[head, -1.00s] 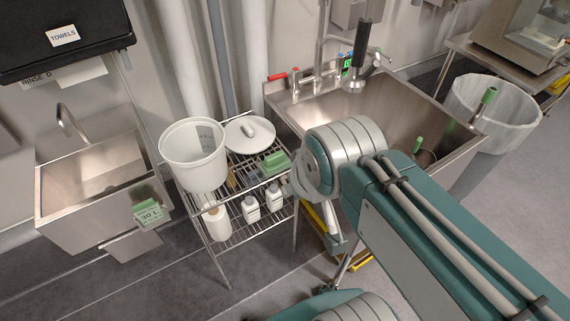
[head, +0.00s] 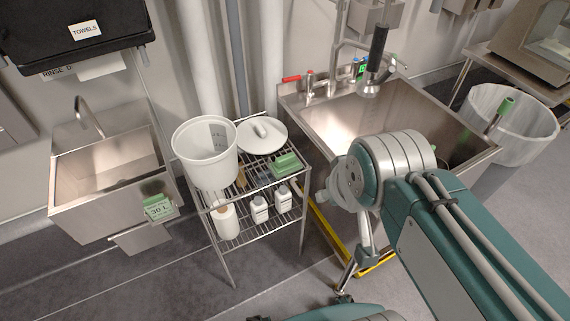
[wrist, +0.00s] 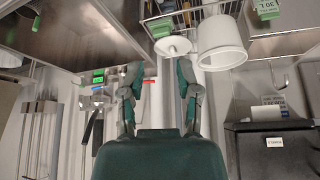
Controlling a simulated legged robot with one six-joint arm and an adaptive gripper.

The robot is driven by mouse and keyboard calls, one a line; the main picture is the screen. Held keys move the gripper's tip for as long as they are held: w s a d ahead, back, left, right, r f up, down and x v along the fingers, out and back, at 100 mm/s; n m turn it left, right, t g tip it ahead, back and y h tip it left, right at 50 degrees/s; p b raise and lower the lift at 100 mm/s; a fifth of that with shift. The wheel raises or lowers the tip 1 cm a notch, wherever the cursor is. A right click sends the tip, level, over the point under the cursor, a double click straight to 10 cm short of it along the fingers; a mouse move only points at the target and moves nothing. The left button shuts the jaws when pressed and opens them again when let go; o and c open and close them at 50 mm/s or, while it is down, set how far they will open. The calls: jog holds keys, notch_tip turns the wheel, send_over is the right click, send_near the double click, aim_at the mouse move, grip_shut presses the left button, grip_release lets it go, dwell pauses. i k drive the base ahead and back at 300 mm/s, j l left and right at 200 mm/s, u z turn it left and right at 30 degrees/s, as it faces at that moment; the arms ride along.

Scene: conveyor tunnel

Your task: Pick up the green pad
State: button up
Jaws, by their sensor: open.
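The green pad (head: 286,164) lies on the top of the wire shelf, in front of the white lid and right of the white bucket in the head view. The wrist view appears upside down. There, a green block that looks like the pad (wrist: 160,27) shows at the top, beside the lid. My gripper (wrist: 160,76) is open in the wrist view, its two fingers wide apart with nothing between them. It is apart from the pad. In the head view my arm link is right of the shelf, and I cannot make out the fingers.
The white bucket (head: 205,155) and white lid (head: 262,134) share the wire shelf (head: 213,197) with the pad. White bottles stand on the lower tier. A large steel sink (head: 400,115) with a spray tap is at the right. A smaller sink (head: 110,165) is at the left.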

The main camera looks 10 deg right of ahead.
aim_at(284, 165)
jog(key=i+j+z, duration=0.1)
jog(key=j, duration=0.25)
jog(key=i+j+z, duration=0.1)
jog(key=j, duration=0.25)
jog(key=i+j+z, duration=0.1)
jog(key=i+j, duration=0.15)
jog(key=i+j+z, duration=0.1)
jog(key=j, duration=0.35)
jog(key=i+j+z, duration=0.1)
jog(key=j, duration=0.25)
